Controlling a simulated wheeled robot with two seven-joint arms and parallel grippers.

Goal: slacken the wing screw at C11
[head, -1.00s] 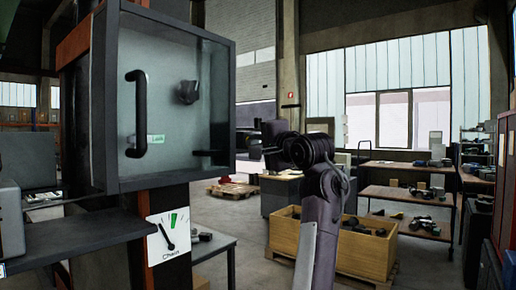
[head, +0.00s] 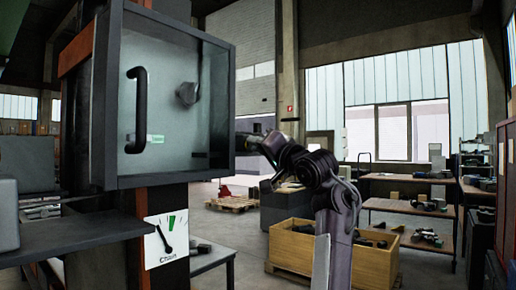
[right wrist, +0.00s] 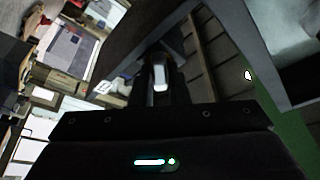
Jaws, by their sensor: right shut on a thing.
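My right gripper (head: 242,141) is at the right side of the dark glass-fronted cabinet (head: 140,182), its tips partly hidden by the cabinet edge. In the right wrist view its fingers (right wrist: 160,82) are shut on a small pale piece (right wrist: 160,74), which I take to be the wing screw. The cabinet side rises close beside it. The C11 marking cannot be read. A dark knob-like part (head: 187,93) shows at the cabinet's glass. My left gripper is not in view.
The cabinet front has a black handle (head: 137,110) and a small green label. A wooden crate (head: 292,250) and laden shelves (head: 405,208) stand behind my right arm. A dark shelf (head: 70,238) juts out at left.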

